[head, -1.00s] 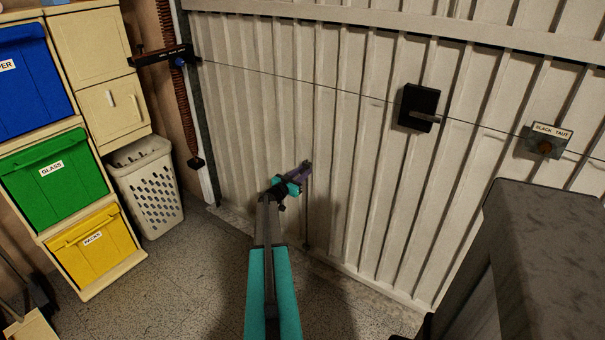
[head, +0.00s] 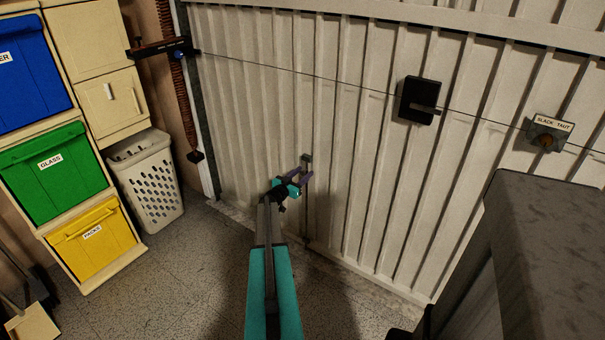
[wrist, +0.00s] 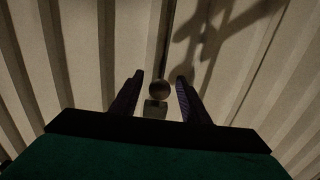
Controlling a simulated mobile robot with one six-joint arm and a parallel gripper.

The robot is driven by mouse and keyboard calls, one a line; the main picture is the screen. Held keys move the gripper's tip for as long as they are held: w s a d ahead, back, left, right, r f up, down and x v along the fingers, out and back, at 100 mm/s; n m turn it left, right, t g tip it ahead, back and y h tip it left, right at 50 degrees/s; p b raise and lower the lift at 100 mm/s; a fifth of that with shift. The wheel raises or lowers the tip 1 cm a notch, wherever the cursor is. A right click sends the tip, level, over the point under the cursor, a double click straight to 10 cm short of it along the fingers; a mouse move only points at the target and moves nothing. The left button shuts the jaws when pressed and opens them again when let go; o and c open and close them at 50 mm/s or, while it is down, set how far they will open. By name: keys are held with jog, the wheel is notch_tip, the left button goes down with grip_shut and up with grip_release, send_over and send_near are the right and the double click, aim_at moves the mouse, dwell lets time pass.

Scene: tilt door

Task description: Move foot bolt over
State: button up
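The foot bolt is low on the ribbed door. Its small dark top (head: 306,158) shows just beyond my gripper, and a thin upright rod runs down the door below it. In the wrist view a round knob (wrist: 159,89) sits above a small grey block (wrist: 155,109). My gripper (head: 306,172) is open, its two purple fingers apart. In the wrist view the fingers (wrist: 159,77) stand on either side of the knob, with a gap at each side. I cannot tell how far the knob is in depth.
A taut wire crosses the door (head: 350,190) above my arm, past a black box (head: 419,100) and a "SLACK TAUT" dial (head: 546,134). Bins and a white basket (head: 148,185) stand at left. A grey-topped block (head: 550,240) stands at right. The floor between is clear.

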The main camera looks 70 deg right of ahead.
jog(key=shift+a+r, duration=0.15)
jog(key=shift+r, duration=0.05)
jog(key=v, duration=1.3)
jog(key=shift+a, duration=0.2)
jog(key=shift+w, duration=0.15)
dwell(0.3)
